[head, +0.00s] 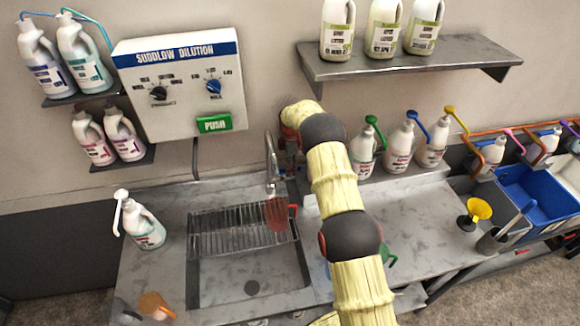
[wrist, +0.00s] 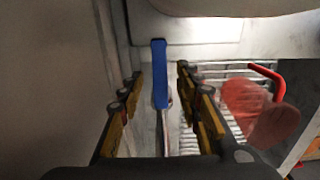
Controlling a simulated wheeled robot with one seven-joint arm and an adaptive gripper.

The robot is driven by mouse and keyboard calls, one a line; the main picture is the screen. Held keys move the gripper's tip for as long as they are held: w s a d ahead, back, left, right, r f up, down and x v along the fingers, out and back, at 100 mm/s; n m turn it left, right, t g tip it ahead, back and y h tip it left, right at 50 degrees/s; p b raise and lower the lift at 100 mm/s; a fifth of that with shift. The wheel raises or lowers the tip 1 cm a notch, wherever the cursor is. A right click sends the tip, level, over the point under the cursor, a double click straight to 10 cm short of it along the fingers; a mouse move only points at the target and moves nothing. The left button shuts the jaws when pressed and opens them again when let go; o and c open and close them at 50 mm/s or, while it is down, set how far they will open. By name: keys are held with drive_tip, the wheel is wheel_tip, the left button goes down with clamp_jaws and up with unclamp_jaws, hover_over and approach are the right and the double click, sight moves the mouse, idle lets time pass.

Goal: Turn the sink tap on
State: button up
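The sink tap (head: 271,163) is a tall metal spout rising at the back of the grey sink (head: 215,285). In the wrist view a blue lever (wrist: 160,75) on a thin metal stem stands upright; it looks like the tap's handle. My gripper (wrist: 158,84) is open, one finger on each side of the lever. Gaps show between the lever and both fingers. In the head view my arm reaches up to the wall just right of the tap, and my gripper and the lever are not clearly visible there.
A wire rack (head: 240,230) lies across the sink. A translucent red item (head: 277,213) is close to the tap and near my right finger in the wrist view (wrist: 262,112). Several bottles stand right of my arm, under a wall shelf (head: 410,62). A dilution panel (head: 180,85) is at left.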

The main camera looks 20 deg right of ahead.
drive_tip(key=shift+c, duration=1.3)
clamp_jaws()
